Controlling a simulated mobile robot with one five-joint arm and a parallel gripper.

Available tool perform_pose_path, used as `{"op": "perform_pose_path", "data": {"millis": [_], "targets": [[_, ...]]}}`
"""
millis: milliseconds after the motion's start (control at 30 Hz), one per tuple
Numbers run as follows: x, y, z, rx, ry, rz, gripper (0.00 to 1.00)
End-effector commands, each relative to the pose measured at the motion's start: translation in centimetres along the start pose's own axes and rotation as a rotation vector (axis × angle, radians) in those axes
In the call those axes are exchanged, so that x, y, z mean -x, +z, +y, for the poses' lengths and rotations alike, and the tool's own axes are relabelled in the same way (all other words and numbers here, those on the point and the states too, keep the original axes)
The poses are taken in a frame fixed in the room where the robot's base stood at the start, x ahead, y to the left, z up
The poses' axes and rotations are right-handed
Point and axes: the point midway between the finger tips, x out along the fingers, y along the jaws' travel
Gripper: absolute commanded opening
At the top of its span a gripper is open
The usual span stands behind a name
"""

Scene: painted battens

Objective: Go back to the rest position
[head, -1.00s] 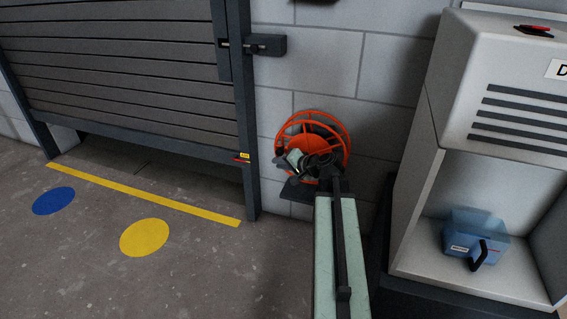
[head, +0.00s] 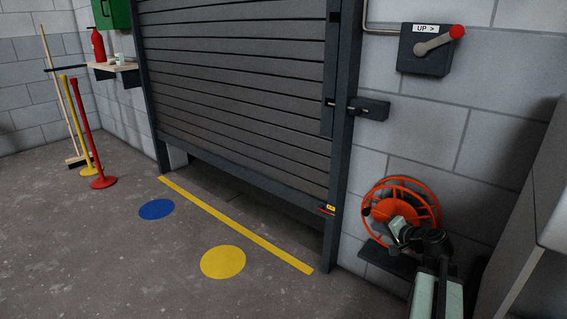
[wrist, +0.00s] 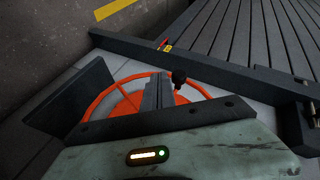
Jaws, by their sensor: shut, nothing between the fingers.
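My gripper (wrist: 159,92) is shut and empty, its dark fingers together in the wrist view. In the head view my gripper (head: 398,228) is small at the lower right, in front of the orange hose reel (head: 411,190) on the block wall. The reel also shows behind the fingers in the wrist view (wrist: 101,107). My arm is folded towards the bottom edge of the head view. I cannot tell the exact gap between the gripper and the reel.
A grey roller door (head: 240,95) stands partly raised, with a yellow floor line (head: 235,223) before it. A lever box (head: 427,50) is on the wall. Red (head: 88,140) and yellow posts stand left. A pale cabinet (head: 530,215) is close right.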

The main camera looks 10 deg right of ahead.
Motion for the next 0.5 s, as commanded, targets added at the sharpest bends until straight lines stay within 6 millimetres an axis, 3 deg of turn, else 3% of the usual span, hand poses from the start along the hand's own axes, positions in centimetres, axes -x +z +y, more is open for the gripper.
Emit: {"op": "perform_pose_path", "data": {"millis": [67, 167, 200, 300, 400, 500], "targets": [[-1.0, 1.3, -2.2, 0.015, -0.013, -0.030, 0.00], [-3.2, 5.0, -7.3, 0.055, -0.046, -0.106, 0.00], [-4.3, 7.2, -9.8, 0.079, -0.061, -0.147, 0.00], [-6.5, 14.1, -15.0, 0.186, -0.053, -0.272, 0.00], [-7.3, 21.0, -17.8, 0.316, -0.007, -0.408, 0.00], [-6.9, 26.9, -18.9, 0.450, 0.061, -0.538, 0.00]]}}
